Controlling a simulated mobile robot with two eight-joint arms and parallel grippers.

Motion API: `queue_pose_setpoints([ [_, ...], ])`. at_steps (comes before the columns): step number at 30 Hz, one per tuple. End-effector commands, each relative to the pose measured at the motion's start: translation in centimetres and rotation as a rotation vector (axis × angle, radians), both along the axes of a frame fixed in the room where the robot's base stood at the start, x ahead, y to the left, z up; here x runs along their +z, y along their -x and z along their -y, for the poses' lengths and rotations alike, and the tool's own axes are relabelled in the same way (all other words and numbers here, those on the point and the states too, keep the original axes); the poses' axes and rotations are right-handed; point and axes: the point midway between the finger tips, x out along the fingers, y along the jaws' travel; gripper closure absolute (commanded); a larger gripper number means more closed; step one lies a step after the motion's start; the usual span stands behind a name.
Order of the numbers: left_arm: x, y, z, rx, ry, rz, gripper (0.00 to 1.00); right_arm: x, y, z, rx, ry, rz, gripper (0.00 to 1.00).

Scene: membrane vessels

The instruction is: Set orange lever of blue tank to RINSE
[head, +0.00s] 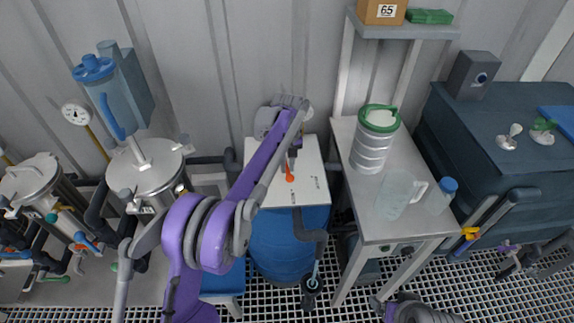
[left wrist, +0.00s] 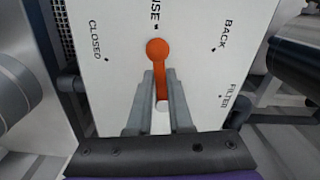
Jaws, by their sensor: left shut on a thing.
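The blue tank (head: 285,245) stands in the middle of the head view, with a white panel (head: 262,180) on top. My left gripper (left wrist: 160,88) is shut on the orange lever's stem below the knob. In the head view my left arm partly hides the panel. My right gripper is not visible.
Right of the tank is a grey table (head: 352,188) with a green-lidded container (head: 372,145), a clear jug (head: 395,195) and a blue-capped bottle (head: 441,196). Metal vessels (head: 148,175) stand to the left. A dark pipe (head: 310,230) runs down the tank's front right.

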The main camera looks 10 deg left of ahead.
Motion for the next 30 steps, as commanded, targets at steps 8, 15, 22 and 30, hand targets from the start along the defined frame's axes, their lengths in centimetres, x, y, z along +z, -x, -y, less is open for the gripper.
queue_pose_setpoints([
  [8,0.0,0.0,0.0,-0.001,0.0,0.001,0.56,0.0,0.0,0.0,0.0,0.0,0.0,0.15],
  [15,0.0,0.0,0.0,-0.001,0.0,0.0,0.51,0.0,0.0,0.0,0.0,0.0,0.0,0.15],
  [22,1.3,0.0,0.0,-0.001,0.0,0.0,0.51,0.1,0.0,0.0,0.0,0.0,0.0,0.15],
  [30,6.7,0.0,0.0,-0.001,0.0,0.001,0.51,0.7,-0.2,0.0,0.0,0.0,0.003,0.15],
])
